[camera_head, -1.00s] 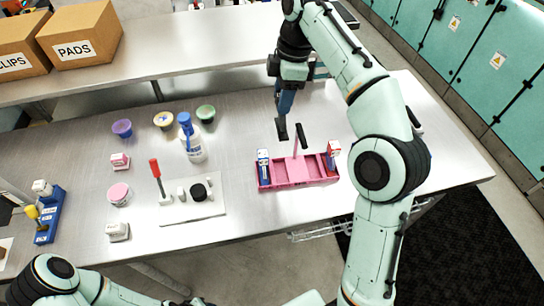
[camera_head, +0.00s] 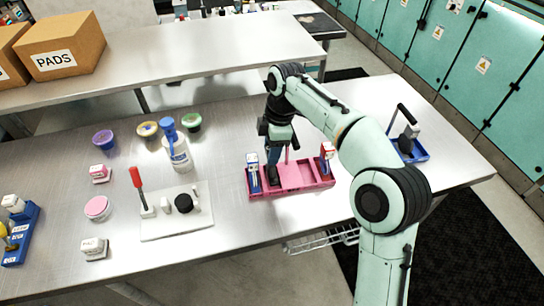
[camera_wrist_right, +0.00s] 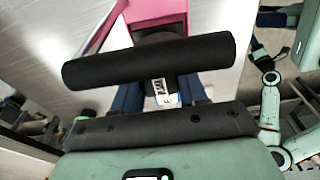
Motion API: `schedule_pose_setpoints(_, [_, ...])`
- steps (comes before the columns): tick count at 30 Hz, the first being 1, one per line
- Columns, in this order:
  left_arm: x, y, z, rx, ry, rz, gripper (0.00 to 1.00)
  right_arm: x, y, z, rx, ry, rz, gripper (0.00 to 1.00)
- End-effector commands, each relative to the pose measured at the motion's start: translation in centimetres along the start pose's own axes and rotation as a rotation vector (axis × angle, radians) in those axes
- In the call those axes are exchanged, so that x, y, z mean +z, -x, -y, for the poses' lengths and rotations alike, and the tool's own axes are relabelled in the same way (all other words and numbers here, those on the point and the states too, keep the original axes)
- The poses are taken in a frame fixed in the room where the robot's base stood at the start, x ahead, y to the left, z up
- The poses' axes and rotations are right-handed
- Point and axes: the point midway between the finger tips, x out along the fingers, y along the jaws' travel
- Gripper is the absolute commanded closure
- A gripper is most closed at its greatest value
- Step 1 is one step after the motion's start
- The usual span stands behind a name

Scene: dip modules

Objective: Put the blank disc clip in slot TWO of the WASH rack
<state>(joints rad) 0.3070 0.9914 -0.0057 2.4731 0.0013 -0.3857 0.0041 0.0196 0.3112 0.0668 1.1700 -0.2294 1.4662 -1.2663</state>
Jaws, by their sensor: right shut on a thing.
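A pink rack (camera_head: 303,178) with a row of slots and an upright handle stands on the steel table. A blue-and-white clip (camera_head: 253,172) is in its left end and a red-and-white clip (camera_head: 327,155) in its right end. I cannot read the rack's lettering. My right gripper (camera_head: 272,177) points down at the rack, just right of the blue-and-white clip, shut on a clip that is mostly hidden. In the right wrist view a small white label (camera_wrist_right: 165,92) shows between the blue fingers, partly behind a black handle bar (camera_wrist_right: 150,61). My left gripper is not in view.
A blue rack (camera_head: 416,152) with a black handle stands at right, partly behind my arm. Left are a white board (camera_head: 163,224) with a red-handled tool, a white bottle (camera_head: 178,152) and several cups. Another blue rack (camera_head: 20,248) is at the left edge.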

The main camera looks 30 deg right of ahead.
Motion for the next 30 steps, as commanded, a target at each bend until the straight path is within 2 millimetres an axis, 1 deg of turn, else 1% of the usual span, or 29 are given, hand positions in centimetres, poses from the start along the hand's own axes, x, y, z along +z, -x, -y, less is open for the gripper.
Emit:
schedule_pose_setpoints(1, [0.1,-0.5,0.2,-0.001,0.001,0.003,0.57,0.2,-1.2,0.1,-0.006,-0.001,0.002,1.00])
schedule_pose_setpoints(4, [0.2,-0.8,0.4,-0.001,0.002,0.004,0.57,0.4,-2.4,0.1,-0.004,-0.001,0.001,1.00])
schedule_pose_setpoints(11, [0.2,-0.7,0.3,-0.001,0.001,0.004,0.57,0.4,-2.3,0.0,-0.001,-0.001,0.000,1.00])
schedule_pose_setpoints(15, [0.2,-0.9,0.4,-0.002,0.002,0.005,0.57,0.4,-2.7,0.0,-0.002,-0.001,0.000,1.00])
schedule_pose_setpoints(16, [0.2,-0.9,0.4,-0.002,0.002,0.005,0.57,0.5,-2.7,0.0,-0.002,-0.001,0.001,0.55])
schedule_pose_setpoints(17, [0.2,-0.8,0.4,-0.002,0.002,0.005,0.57,0.4,-2.7,0.0,-0.001,-0.001,0.000,0.45])
schedule_pose_setpoints(18, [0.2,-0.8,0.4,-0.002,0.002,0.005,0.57,0.4,-2.6,0.0,-0.001,-0.001,0.000,0.32])
schedule_pose_setpoints(26, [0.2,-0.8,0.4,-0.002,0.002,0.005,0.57,0.4,-2.6,0.0,-0.001,-0.001,0.000,0.32])
schedule_pose_setpoints(30, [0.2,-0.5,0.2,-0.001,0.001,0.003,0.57,0.3,-1.8,0.0,0.000,-0.001,0.000,0.32])
